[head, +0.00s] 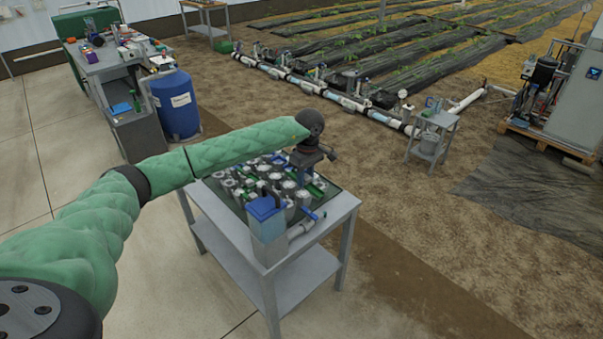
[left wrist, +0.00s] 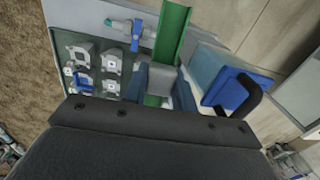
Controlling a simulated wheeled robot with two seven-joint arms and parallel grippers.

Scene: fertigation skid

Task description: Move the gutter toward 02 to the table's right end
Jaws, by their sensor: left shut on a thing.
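The green gutter (left wrist: 173,32) shows in the left wrist view as a long channel running up from my left gripper (left wrist: 163,84). My left gripper is shut on it. In the head view my left gripper (head: 312,158) is over the far right part of the table (head: 345,204), and the arm hides part of the tabletop. Small green pieces show among the parts there, but I cannot tell which is the held gutter. No 02 marking is readable. My right gripper is not in view.
A dark tray (head: 232,203) with several grey fittings covers much of the tabletop. A blue-topped box (head: 267,225) stands at the near corner, beside a blue-handled valve (head: 307,213). A blue drum (head: 176,104) and a workbench (head: 110,65) stand at the back left.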

